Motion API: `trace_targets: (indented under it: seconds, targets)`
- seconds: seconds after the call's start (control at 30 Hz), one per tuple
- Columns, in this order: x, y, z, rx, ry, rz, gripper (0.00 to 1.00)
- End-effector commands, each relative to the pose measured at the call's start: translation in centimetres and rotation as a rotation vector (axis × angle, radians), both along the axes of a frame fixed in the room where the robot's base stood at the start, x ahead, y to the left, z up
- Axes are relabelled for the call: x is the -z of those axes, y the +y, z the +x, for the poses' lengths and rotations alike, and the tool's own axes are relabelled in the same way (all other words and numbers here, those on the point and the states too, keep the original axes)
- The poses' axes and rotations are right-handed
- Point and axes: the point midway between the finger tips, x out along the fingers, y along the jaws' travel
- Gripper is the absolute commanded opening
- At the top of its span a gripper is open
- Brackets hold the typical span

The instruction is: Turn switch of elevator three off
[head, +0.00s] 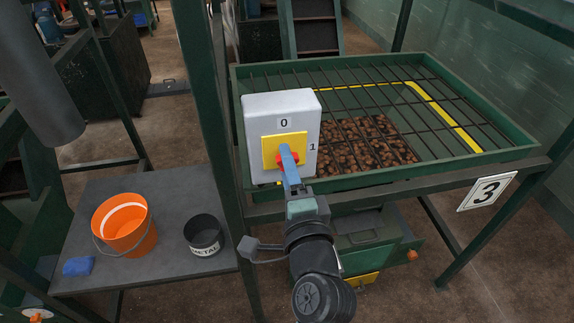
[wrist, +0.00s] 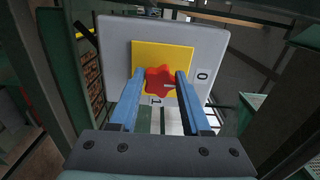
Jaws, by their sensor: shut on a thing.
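The switch box (head: 254,118) is light grey, with a yellow plate (head: 270,150) and a red knob (head: 280,160). It is mounted on a green post at the front left corner of a grated hopper. A 0 is printed above the plate and a 1 to its right. My gripper (head: 287,158) is at the knob and partly covers it in the head view. In the wrist view the blue fingers (wrist: 158,84) stand on either side of the red knob (wrist: 157,77), shut on it. I cannot tell exactly which mark the knob points at.
The green hopper (head: 243,85) with a dark grate holds brown lumps behind the box. A sign with 3 (head: 487,191) hangs on its frame. At lower left, a grey table (head: 175,270) carries an orange bucket (head: 124,240), a METAL can (head: 203,251) and a blue cloth-like item (head: 79,266).

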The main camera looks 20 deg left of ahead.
Motion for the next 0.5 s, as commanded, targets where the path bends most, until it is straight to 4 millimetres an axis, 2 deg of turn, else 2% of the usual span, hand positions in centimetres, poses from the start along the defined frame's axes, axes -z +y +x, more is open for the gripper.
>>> trace_targets:
  seconds: [0.03, 0.07, 0.2, 0.5]
  targets:
    - [0.12, 0.0, -0.01, 0.0, 0.001, -0.004, 0.0]
    - [0.12, 0.0, -0.01, 0.0, 0.001, -0.004, 0.53]
    - [0.09, -0.01, -0.01, 0.0, 0.001, -0.003, 0.78]
    - [0.06, -0.07, -0.08, 0.0, 0.001, -0.001, 0.78]
